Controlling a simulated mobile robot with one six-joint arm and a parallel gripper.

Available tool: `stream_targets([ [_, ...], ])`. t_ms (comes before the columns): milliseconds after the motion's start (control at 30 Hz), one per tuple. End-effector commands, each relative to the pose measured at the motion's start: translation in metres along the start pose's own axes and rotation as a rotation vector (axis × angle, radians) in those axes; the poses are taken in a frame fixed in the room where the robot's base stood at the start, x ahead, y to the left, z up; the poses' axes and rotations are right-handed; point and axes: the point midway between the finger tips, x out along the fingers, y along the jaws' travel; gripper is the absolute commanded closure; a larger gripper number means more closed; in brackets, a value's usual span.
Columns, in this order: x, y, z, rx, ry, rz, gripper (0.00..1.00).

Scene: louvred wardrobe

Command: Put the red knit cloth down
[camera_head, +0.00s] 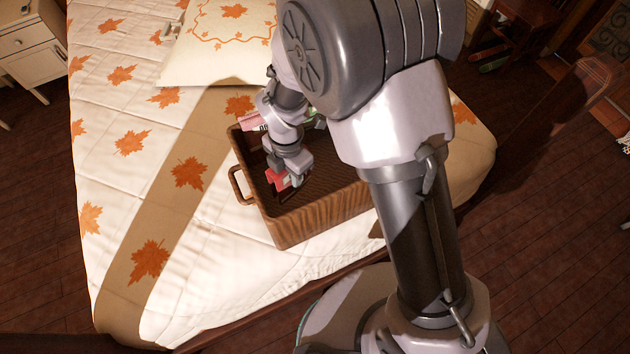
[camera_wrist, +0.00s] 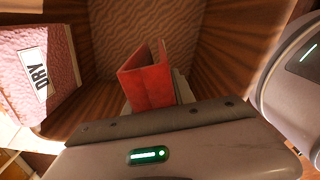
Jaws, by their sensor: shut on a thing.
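The red knit cloth (camera_wrist: 147,84) is folded and held at my gripper (camera_wrist: 155,108) in the wrist view. In the head view the cloth (camera_head: 277,179) shows as a small red piece at the end of my gripper (camera_head: 290,181). My gripper is shut on the cloth and is over the brown wooden tray (camera_head: 305,226), inside the outline of its walls. The tray floor shows beyond the cloth in the wrist view. I cannot tell how far the cloth is above the floor. My arm hides the tray's right side in the head view.
A pink thing with a "DRY" label (camera_wrist: 45,75) is at the tray's left side in the wrist view. The tray stands on a bed (camera_head: 215,265) with a leaf-patterned cover. A pillow (camera_head: 220,45) lies behind it. The bed left of the tray is clear.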

Motion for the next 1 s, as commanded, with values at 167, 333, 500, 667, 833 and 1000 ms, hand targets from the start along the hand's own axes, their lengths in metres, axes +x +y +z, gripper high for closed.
stream_targets([
  [167,0.026,0.001,-0.005,-0.062,0.001,-0.002,1.0],
  [333,0.07,0.001,-0.003,-0.058,0.001,-0.003,1.0],
  [500,0.101,0.001,-0.002,-0.057,0.001,-0.002,1.0],
  [667,0.104,0.002,-0.002,-0.056,0.0,0.001,1.0],
  [833,0.106,0.002,-0.001,-0.056,0.0,0.0,1.0],
  [1000,0.106,0.002,-0.001,-0.055,0.0,0.0,0.47],
])
